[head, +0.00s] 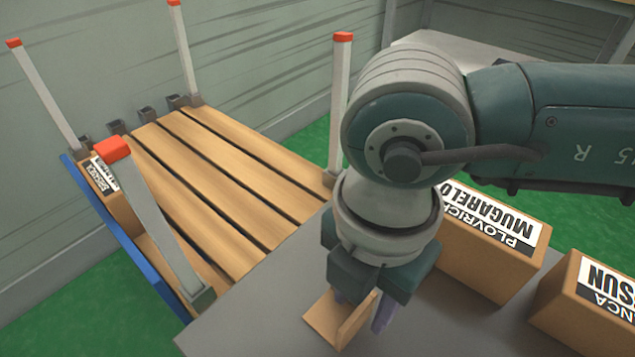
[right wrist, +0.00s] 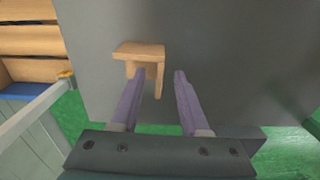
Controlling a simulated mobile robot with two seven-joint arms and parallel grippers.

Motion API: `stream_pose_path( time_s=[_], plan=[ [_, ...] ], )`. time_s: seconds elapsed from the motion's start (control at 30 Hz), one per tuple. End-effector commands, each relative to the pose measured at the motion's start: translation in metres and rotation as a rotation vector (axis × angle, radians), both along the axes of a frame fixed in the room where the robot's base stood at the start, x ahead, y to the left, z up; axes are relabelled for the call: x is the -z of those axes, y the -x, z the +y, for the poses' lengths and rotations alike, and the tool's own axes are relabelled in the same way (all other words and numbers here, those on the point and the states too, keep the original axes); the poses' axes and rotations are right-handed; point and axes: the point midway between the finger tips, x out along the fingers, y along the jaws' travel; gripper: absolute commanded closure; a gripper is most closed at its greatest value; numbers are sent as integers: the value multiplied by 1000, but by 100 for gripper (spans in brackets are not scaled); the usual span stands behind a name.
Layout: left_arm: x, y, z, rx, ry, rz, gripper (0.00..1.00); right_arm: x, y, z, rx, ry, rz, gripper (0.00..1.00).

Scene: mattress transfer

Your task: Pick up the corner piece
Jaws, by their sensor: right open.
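The corner piece (head: 325,323) is a small tan L-shaped bracket on the grey tabletop, under my right gripper (head: 365,310). In the right wrist view the corner piece (right wrist: 139,51) lies at the fingertips. One of its flanges extends down into the gap between the two purple fingers of the right gripper (right wrist: 158,74), closer to the left finger. The right gripper is open, with a clear gap between that flange and the right finger. In the head view the hand and fingers hide part of the corner piece. My left gripper is not in view.
The grey table (head: 265,305) has two labelled cardboard boxes (head: 480,262) (head: 570,318) on the right. A slatted wooden pallet (head: 215,165) with red-capped posts (head: 150,215) stands at left, a labelled box (head: 115,195) at its blue edge. The table's near left is clear.

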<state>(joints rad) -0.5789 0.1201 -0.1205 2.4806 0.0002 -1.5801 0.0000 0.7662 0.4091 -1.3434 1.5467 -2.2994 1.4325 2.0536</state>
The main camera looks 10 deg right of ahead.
Motion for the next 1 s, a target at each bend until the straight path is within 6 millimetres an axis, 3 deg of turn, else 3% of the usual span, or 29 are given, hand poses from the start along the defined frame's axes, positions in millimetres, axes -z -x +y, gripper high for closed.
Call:
stream_pose_path(
  time_s=[0.03, 0.2, 0.5, 0.9, 1.0],
  plan=[
    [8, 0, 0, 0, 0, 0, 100, 13, 0, -1, 1, 2, 2, 55],
    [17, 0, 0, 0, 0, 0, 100, 35, 0, 0, -1, -1, 2, 55],
    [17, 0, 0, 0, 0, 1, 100, 38, 0, 0, -1, -2, 1, 56],
    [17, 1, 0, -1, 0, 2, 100, 38, 0, 0, -1, -2, 1, 100],
    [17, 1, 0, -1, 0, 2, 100, 38, 0, 0, -1, -2, 1, 100]
  ],
)
